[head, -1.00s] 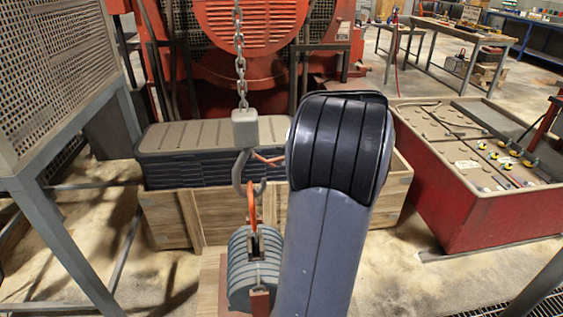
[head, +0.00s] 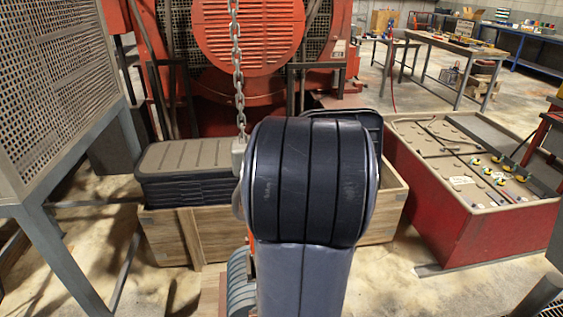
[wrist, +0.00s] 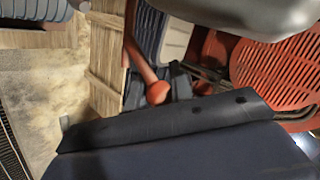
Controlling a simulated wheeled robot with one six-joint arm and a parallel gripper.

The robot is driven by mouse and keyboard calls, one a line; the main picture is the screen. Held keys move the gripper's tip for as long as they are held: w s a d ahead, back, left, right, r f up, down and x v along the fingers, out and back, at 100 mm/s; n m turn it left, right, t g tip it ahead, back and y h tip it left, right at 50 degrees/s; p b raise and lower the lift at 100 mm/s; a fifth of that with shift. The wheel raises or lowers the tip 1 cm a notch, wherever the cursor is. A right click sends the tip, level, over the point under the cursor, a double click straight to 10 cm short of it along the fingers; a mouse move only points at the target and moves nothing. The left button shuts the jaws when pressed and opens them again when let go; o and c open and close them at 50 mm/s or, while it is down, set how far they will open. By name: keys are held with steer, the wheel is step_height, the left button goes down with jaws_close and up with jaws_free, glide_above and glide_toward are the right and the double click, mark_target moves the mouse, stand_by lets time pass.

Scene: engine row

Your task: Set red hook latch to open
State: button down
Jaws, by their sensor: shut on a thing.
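The red hook latch (wrist: 139,52) shows in the wrist view as a red bar with a rounded knob at its lower end. My gripper (wrist: 158,88) is shut around the knob end, with dark fingers on both sides. A smooth grey body (wrist: 245,14), part of the hook or its block, fills the top right of that view. In the head view the grey hook block (head: 238,155) hangs on a chain (head: 238,85). My arm hides the latch, most of the hook and my gripper there, so I cannot tell the latch's angle.
A ribbed grey load (head: 240,285) with an orange sling stands below the hook. Behind is a wooden crate (head: 168,238) with dark stacked panels (head: 185,160). A red bin (head: 480,235) stands right, a mesh-sided frame (head: 55,80) left.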

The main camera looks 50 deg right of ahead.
steer(key=shift+w+r, duration=0.1)
steer(key=shift+r, duration=0.05)
stand_by(0.4)
steer(key=c, duration=1.5)
jaws_free()
steer(key=shift+a, duration=0.1)
steer(key=v, duration=1)
steer(key=shift+s+a+r+p, duration=0.2)
steer(key=shift+r+p, duration=0.1)
steer(key=shift+p, duration=0.05)
